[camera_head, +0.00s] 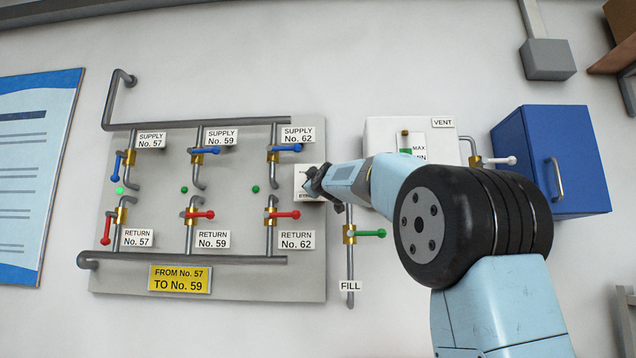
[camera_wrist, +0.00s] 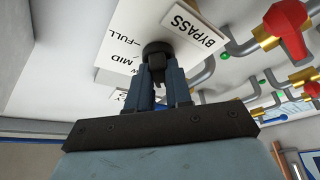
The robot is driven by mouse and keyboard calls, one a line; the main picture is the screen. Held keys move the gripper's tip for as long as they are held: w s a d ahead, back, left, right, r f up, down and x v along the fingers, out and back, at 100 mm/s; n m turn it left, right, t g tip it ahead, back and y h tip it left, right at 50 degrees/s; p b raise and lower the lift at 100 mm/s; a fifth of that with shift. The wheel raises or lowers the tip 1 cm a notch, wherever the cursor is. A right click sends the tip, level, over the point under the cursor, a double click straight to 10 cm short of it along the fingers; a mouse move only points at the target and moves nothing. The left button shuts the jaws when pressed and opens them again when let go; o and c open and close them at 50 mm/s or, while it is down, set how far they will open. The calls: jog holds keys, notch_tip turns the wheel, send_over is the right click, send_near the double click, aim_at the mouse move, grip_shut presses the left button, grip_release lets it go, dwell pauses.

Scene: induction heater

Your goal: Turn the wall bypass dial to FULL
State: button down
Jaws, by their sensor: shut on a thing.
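The bypass dial is a dark round knob (camera_wrist: 158,48) on a white wall plate (camera_wrist: 128,42) in the wrist view. The plate is marked FULL and MID, with a further mark partly hidden by my gripper. A BYPASS label (camera_wrist: 194,28) is beside the knob. My gripper (camera_wrist: 160,72) is shut on the knob, one finger on each side. In the head view my gripper (camera_head: 318,184) covers the dial, and only part of its plate (camera_head: 303,177) shows. Which mark the dial points to, I cannot tell.
A grey pipe panel (camera_head: 160,232) with blue and red valve handles is just left of my gripper. A green-handled FILL valve (camera_head: 368,233) is below it. A white tank (camera_head: 380,133) and a blue cabinet (camera_head: 580,165) are to the right.

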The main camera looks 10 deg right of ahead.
jog(key=shift+m, duration=0.3)
jog(key=shift+s+r+m+h, duration=0.1)
jog(key=shift+m+h, duration=0.3)
jog(key=shift+m, duration=0.1)
jog(key=shift+w+a+m+g+h, duration=0.15)
jog(key=shift+m+g+h, duration=1.35)
jog(key=shift+m, duration=4.15)
jog(key=shift+w+a+m+g+h, duration=0.15)
jog(key=shift+m+g+h, duration=1.4)
jog(key=shift+m, duration=4.05)
jog(key=shift+w+a+m+g+h, duration=0.15)
jog(key=shift+m+g+h, duration=0.6)
jog(key=shift+m+h, duration=3.2)
jog(key=m+y, duration=0.3)
jog(key=shift+a+m+y, duration=0.1)
jog(key=shift+m+y, duration=0.2)
jog(key=shift+m, duration=0.1)
